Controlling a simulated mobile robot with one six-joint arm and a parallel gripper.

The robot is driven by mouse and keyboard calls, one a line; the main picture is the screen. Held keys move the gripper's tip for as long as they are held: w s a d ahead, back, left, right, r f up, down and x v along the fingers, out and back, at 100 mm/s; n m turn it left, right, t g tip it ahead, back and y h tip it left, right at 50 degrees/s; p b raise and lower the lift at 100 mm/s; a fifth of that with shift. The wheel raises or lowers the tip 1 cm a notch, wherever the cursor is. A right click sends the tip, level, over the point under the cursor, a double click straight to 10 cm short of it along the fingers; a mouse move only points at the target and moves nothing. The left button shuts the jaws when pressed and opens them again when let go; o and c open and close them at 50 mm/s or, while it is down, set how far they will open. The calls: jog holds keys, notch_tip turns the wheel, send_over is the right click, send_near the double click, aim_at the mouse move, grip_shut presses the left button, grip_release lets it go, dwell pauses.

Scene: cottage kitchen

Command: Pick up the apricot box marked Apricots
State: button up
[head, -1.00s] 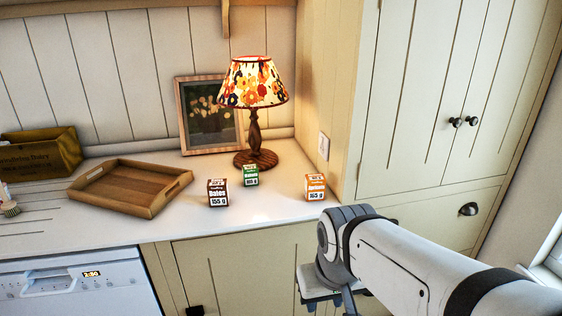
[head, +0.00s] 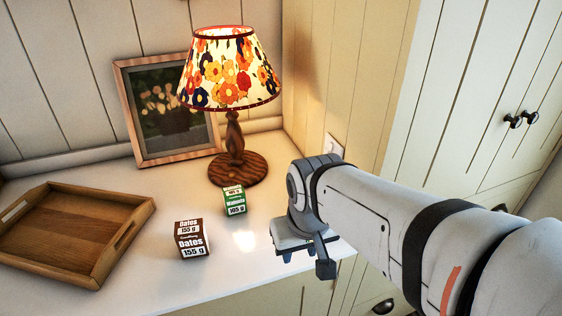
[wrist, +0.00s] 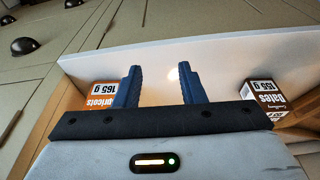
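The apricot box (wrist: 100,97) is orange and white, with upside-down lettering reading "pricots" and "165 g" in the wrist view. It stands just left of my left finger there, partly covered by the gripper body. In the head view my arm hides it. My gripper (wrist: 160,73) is open, its two blue fingers apart with nothing between them but pale counter. In the head view my gripper (head: 305,258) hangs over the counter's front right part, its fingertips mostly hidden.
A brown Dates box (head: 192,240) and a green box (head: 234,201) stand left of my gripper. A lamp (head: 233,85), a picture frame (head: 165,110) and a wooden tray (head: 75,235) are behind and left. A cabinet wall (head: 340,70) bounds the right.

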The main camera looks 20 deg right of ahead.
jog(key=shift+s+a, duration=0.1)
jog(key=shift+a, duration=0.05)
